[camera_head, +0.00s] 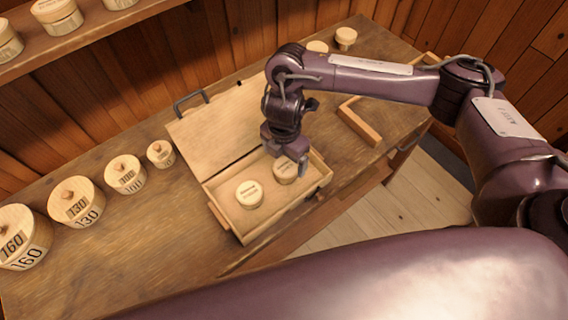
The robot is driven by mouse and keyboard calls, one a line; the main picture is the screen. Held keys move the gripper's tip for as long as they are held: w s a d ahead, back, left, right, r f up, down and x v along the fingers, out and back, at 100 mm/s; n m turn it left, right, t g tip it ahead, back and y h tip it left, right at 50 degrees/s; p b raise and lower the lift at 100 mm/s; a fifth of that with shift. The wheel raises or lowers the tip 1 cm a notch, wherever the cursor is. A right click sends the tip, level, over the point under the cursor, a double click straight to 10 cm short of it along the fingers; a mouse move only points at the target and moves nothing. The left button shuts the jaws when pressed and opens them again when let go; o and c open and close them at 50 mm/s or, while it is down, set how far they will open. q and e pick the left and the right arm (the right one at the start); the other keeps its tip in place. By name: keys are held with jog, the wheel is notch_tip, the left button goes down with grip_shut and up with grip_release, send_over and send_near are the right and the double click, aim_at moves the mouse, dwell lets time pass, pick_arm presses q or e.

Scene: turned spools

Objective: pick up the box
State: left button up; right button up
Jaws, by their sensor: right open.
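A shallow wooden box (225,214) lies open on the bench, its flat lid (215,125) folded back with a dark handle (190,101) at the far edge. Inside are two small round lidded wooden pieces, one at the left (249,194) and one at the right (285,170). My right gripper (291,162) points down at the box, over the right round piece and partly hiding it. It is open; whether its fingers touch that piece I cannot tell. My left gripper is not in view.
Several round lidded wooden containers marked 160 (24,243), 130 (78,203) and 100 (126,175) stand along the left of the workbench (150,260). A small wooden tray (358,124) lies right of the box. A shelf (95,32) with similar containers hangs upper left.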

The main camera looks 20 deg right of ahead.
aim_at(284, 168)
jog(key=f, duration=0.2)
jog(key=f+b, duration=0.1)
jog(key=f, duration=0.3)
jog(key=shift+w+d+f+b, duration=0.15)
jog(key=shift+w+f+b, duration=0.15)
jog(key=shift+w, duration=0.05)
jog(key=shift+f, duration=0.45)
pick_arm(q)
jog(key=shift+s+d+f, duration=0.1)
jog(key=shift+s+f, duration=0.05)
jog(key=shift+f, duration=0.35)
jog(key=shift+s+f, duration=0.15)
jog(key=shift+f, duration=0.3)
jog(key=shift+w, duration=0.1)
pick_arm(e)
jog(key=c, duration=1.1)
jog(key=shift+o, duration=0.2)
jog(key=shift+r, duration=0.1)
